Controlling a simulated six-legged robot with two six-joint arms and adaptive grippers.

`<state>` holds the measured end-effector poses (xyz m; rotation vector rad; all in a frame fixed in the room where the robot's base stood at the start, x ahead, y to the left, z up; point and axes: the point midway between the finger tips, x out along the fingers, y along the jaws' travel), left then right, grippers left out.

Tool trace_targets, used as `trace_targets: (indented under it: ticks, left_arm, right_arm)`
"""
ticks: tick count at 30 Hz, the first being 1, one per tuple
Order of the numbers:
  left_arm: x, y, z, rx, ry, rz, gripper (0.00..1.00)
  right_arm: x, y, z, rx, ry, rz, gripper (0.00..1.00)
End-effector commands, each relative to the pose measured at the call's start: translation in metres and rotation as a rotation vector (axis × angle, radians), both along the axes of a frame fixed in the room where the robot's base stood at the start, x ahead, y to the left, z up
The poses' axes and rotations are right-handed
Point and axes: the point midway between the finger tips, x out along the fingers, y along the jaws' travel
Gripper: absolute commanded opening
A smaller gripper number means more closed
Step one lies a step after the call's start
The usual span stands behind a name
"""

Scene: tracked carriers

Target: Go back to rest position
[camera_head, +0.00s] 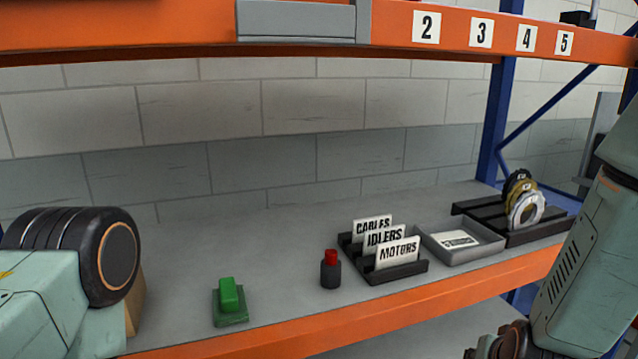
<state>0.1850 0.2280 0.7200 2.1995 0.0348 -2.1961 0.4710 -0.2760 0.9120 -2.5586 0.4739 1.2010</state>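Neither gripper's fingers show in the head view. A teal link of my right arm comes down along the right edge of the picture, in front of the shelf's right end. A dark, brownish rounded part is cut off by the bottom edge beside it. At the far left is a teal body with a black, ribbed, orange-ringed round part, over the shelf's left end. I cannot tell whether it belongs to my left arm. What either gripper holds is out of sight.
The grey shelf (270,240) has an orange front edge. On it stand a green block (229,299), a red-topped black cylinder (330,272), a black rack of label cards (398,272), a grey tray (484,256) and a ring holder (545,237). The shelf's back middle is clear.

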Motion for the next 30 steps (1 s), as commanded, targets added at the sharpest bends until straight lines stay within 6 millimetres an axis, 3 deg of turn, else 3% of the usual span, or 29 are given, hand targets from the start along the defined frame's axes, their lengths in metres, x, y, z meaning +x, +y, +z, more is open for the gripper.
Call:
trace_targets:
  ticks: [1,6,12,15,18,21,30]
  left_arm:
    - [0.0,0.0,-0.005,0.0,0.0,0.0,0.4]
    - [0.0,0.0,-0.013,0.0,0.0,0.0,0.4]
    - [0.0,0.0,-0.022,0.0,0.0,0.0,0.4]
    - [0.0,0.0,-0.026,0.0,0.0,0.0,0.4]
    - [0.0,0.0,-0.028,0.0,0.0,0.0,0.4]
    - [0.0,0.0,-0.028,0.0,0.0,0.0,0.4]
    - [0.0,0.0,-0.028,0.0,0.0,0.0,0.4]
  right_arm:
    - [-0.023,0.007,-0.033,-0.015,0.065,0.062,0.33]
    - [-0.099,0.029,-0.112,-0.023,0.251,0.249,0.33]
    - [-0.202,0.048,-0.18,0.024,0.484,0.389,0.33]
    - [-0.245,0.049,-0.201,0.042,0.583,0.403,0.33]
    - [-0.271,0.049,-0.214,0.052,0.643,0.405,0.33]
    - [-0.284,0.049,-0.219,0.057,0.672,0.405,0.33]
    - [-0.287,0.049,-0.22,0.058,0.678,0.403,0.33]
